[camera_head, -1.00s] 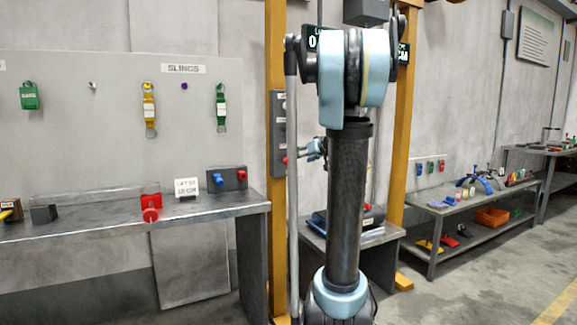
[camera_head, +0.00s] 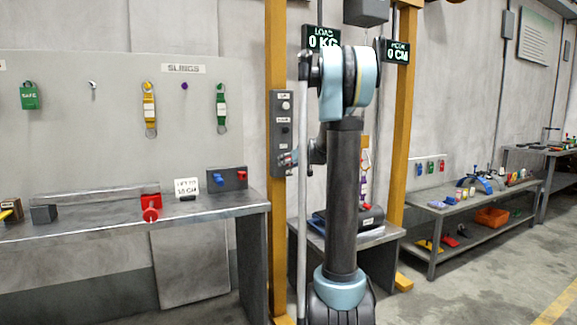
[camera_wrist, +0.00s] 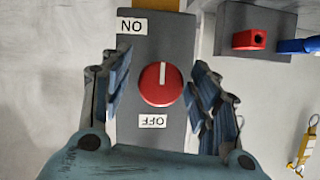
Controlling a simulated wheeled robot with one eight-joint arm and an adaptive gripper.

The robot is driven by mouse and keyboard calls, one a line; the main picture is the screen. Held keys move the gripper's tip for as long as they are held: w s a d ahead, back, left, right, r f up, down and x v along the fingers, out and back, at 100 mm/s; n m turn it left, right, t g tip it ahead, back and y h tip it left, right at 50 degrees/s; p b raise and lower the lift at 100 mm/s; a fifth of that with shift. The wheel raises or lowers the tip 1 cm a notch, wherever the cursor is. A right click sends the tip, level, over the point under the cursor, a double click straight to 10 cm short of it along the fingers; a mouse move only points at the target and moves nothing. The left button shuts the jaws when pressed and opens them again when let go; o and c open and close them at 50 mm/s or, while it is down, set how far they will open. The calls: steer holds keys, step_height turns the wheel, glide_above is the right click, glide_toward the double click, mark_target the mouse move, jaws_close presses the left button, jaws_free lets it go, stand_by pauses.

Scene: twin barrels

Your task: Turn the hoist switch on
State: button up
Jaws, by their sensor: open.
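The red hoist switch knob (camera_wrist: 161,84) sits on a dark grey panel (camera_wrist: 155,28) in the wrist view. Its white mark is upright in the picture, on the upper half. An inverted ON label (camera_wrist: 132,25) is above left of the knob, and an inverted OFF label (camera_wrist: 153,121) is below it. My gripper (camera_wrist: 160,90) is open with one finger on each side of the knob; contact cannot be told.
The box hangs on a yellow post (camera_head: 276,230). A bench (camera_head: 240,205) with a red clamp-like item (camera_head: 151,207) stands at left. A smaller table (camera_head: 385,236) stands behind my arm. Displays read LOAD 0 KG (camera_head: 321,38) and 0 CM (camera_head: 397,52).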

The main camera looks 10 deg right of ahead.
steer(key=shift+w, duration=0.1)
steer(key=shift+c, duration=0.3)
steer(key=c, duration=1)
steer(key=m+y, duration=0.2)
steer(key=m, duration=0.1)
steer(key=m+y, duration=0.2)
steer(key=m, duration=0.1)
steer(key=shift+d+m, duration=0.1)
steer(key=shift+m, duration=0.2)
steer(key=m+t+y, duration=0.1)
steer(key=m, duration=0.2)
steer(key=shift+f+m+y, duration=0.1)
steer(key=shift+m+y, duration=0.2)
steer(key=shift+m, duration=0.1)
steer(key=shift+m+t+y, duration=0.5)
steer(key=shift+m+t, duration=0.1)
steer(key=shift+m, duration=1.2)
